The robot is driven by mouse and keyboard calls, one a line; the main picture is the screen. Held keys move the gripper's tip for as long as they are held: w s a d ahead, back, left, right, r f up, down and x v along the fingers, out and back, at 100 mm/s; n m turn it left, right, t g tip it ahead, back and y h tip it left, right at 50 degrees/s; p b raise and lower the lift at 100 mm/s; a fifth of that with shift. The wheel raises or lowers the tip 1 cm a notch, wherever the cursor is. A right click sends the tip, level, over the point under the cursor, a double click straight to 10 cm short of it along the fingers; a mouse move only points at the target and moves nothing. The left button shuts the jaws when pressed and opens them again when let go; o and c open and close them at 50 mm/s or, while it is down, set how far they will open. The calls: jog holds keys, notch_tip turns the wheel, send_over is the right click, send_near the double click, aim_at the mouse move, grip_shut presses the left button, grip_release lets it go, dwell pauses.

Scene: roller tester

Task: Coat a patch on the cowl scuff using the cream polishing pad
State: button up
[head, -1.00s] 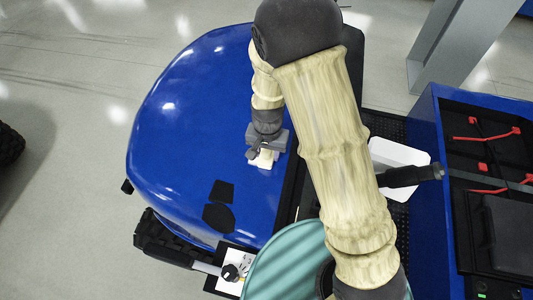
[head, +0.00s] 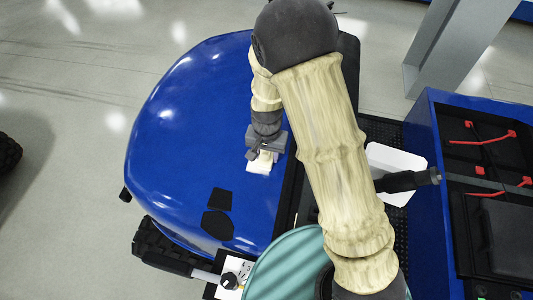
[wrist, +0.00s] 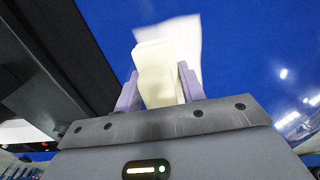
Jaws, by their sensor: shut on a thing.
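My gripper (head: 263,154) is shut on the cream polishing pad (wrist: 158,72), which stands between its two pale fingers in the wrist view. The pad also shows below the gripper in the head view (head: 265,158). It is at the blue cowl (head: 165,140), over a whitish patch (wrist: 183,38) on the cowl's right side. The patch, seemingly the scuff, shows past the pad's end and also in the head view (head: 257,168). The pad partly hides it. I cannot tell whether the pad's face is pressed on the cowl.
Two black patches (head: 218,222) lie lower on the cowl. A teal round thing (head: 285,268) is at the bottom. A white tray (head: 398,160) with a black handle is right of my arm. The cowl's left side is clear.

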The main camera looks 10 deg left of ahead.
aim_at(264, 164)
jog(key=shift+s+a+f, duration=0.1)
jog(key=shift+s, duration=0.7)
jog(key=shift+s+a, duration=0.1)
jog(key=shift+s, duration=0.7)
jog(key=shift+w, duration=0.85)
jog(key=shift+w, duration=0.1)
